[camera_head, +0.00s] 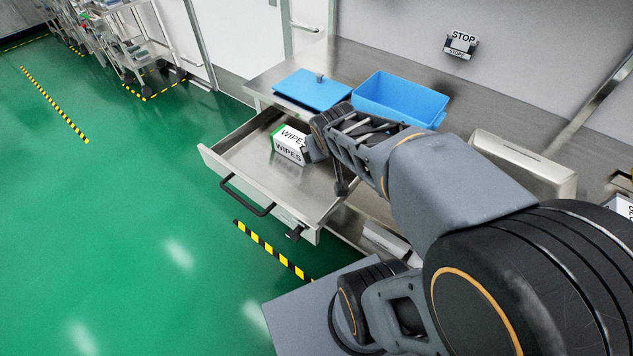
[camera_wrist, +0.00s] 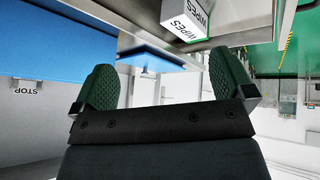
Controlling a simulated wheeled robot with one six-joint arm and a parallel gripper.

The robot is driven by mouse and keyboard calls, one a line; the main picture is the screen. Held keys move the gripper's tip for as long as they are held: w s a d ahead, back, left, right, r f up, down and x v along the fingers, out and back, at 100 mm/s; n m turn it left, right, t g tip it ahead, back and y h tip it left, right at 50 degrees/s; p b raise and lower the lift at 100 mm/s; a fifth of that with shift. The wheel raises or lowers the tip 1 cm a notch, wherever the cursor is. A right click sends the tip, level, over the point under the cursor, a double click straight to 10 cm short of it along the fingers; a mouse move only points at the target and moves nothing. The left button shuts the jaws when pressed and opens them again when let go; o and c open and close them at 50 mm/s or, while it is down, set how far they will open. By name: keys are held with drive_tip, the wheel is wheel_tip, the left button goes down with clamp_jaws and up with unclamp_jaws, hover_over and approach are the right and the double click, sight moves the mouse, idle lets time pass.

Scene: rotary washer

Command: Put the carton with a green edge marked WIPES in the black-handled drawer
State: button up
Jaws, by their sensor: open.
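The white carton with a green edge marked WIPES (camera_head: 290,146) is inside the pulled-out metal drawer (camera_head: 235,160), near its back right part. The drawer has a black handle (camera_head: 247,198) on its front. My gripper (camera_head: 314,150) is just right of the carton, partly hidden by its own wrist. In the wrist view, which looks upside down, the two green padded fingers (camera_wrist: 166,80) are wide apart with nothing between them. The carton (camera_wrist: 186,18) shows at the top there, beyond the fingertips and apart from them.
A blue lid (camera_head: 313,88) and a blue bin (camera_head: 400,98) are on the metal counter (camera_head: 345,55) behind the drawer. A STOP sign (camera_head: 462,42) is on the wall. A metal box (camera_head: 525,165) stands at right. Green floor is clear at left, with a trolley (camera_head: 130,45) far back.

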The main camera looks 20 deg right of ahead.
drive_tip(key=s+a+g+y, duration=0.2)
drive_tip(key=s+a+g, duration=0.1)
drive_tip(key=s+a, duration=0.3)
drive_tip(key=s, duration=0.2)
drive_tip(key=shift+s+a+y, duration=0.3)
drive_tip(key=shift+a, duration=0.05)
drive_tip(key=shift+r, duration=0.2)
drive_tip(key=shift+r+p, duration=0.7)
drive_tip(key=shift+r, duration=0.1)
